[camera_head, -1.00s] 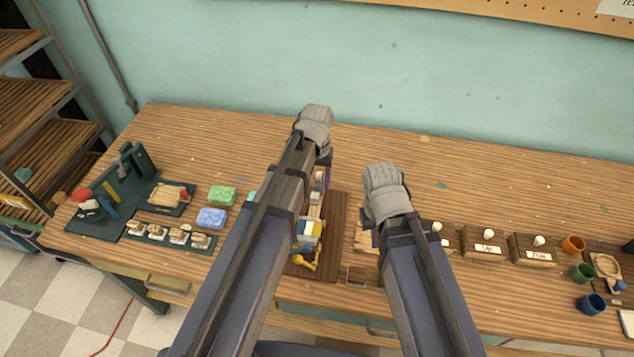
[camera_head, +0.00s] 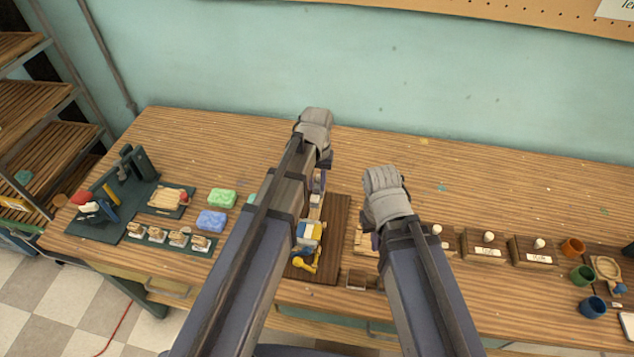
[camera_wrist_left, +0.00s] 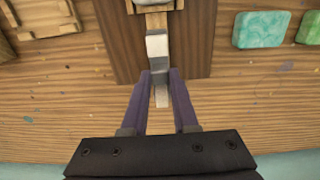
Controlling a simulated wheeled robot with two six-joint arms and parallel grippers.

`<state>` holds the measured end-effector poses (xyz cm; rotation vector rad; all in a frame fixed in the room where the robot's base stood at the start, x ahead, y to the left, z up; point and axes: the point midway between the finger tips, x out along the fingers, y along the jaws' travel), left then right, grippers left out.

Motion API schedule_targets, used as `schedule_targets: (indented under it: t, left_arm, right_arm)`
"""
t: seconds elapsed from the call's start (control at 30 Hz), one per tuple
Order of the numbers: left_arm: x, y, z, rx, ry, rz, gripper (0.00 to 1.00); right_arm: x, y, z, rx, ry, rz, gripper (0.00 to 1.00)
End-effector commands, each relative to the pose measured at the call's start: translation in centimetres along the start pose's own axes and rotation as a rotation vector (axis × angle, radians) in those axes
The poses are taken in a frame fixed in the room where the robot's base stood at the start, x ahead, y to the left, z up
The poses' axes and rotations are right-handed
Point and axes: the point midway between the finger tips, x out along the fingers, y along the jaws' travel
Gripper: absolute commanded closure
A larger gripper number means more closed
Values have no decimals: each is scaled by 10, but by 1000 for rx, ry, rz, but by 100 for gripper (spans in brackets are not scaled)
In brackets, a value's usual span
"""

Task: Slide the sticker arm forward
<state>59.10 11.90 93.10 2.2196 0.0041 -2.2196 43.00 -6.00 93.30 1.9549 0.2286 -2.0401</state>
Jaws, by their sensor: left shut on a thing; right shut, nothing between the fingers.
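The sticker arm is a narrow pale strip with a whitish block (camera_wrist_left: 157,45), set on a dark brown wooden board (camera_wrist_left: 205,45). In the head view the board (camera_head: 335,235) lies between my arms, partly hidden by my left arm. My left gripper (camera_wrist_left: 162,95) has its purple fingers closed around the near end of the pale strip in the left wrist view; in the head view it is at the board's far end (camera_head: 319,182). My right gripper (camera_head: 376,240) is shut and empty, low to the right of the board; its fingertips are mostly hidden.
A blue, white and yellow fixture (camera_head: 308,236) stands on the board's front part. Green (camera_head: 222,198) and blue (camera_head: 211,221) soaps lie to the left. A small wooden box (camera_head: 357,279) sits near the front edge, right of the board. The bench behind is clear.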

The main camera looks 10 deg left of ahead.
Motion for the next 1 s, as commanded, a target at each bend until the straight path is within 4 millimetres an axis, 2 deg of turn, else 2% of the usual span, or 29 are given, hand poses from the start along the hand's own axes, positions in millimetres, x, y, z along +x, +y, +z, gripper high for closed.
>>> schedule_targets:
  t: [0.77, 0.87, 1.0]
  left_arm:
    - [0, 0, 2, 0, 0, 0, 100]
    - [0, 0, 11, 0, 0, 0, 100]
    - [0, 0, 39, 0, 0, 0, 100]
  right_arm:
    - [0, 0, 0, 0, 0, 0, 100]
    - [0, 0, 0, 0, 0, 0, 100]
    - [0, 0, 0, 0, 0, 0, 100]
